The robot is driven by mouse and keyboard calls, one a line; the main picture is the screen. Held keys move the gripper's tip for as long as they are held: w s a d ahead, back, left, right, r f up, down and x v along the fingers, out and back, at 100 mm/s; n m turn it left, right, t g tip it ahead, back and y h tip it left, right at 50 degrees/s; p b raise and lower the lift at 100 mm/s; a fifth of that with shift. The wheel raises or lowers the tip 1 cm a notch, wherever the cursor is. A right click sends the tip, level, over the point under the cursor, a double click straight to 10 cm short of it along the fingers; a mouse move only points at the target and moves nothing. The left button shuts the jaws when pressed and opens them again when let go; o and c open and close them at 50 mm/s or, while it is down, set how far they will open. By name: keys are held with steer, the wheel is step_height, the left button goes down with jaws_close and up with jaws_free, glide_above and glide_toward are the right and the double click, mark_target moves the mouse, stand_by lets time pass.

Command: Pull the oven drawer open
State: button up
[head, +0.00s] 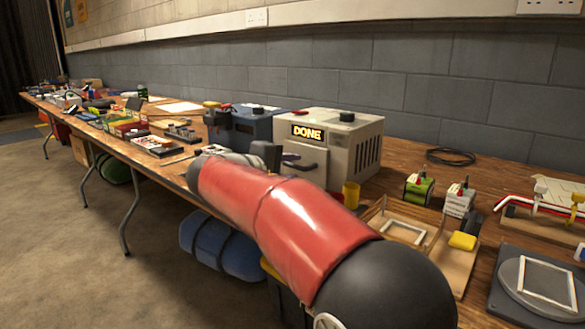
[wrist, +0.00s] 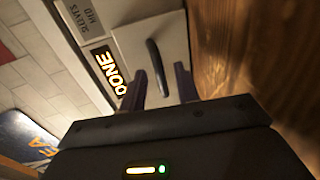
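The oven is a cream box (head: 345,135) on the bench with a lit "DONE" sign (head: 307,132). Its drawer front (wrist: 178,40) fills the top middle of the wrist view, with a dark bar handle (wrist: 155,62). The handle also shows in the head view (head: 300,166) below the sign. The drawer looks closed. My gripper (wrist: 161,78) is open in front of the drawer, with the lower part of the handle between its two spread fingers. I see no clear contact with the handle. In the head view my red arm hides the oven's lower left and most of the gripper (head: 268,153).
A blue-grey box (head: 240,128) stands left of the oven. A yellow cup (head: 351,195) stands close to its lower right. Wooden trays (head: 440,250) and small devices (head: 419,189) lie to the right. A wall (head: 400,75) runs behind the bench.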

steer(key=shift+w+d+f, duration=0.1)
steer(key=shift+w+d, duration=0.2)
steer(key=shift+w, duration=0.05)
steer(key=shift+c, duration=0.4)
jaws_close()
steer(key=f+v, duration=0.1)
steer(key=v, duration=0.3)
steer(key=f+v, duration=0.1)
steer(key=v, duration=0.4)
steer(key=f+b+v, duration=0.1)
steer(key=v, duration=0.4)
steer(key=shift+s+a, duration=0.25)
steer(key=shift+s, duration=0.15)
steer(key=shift+o, duration=0.4)
jaws_free()
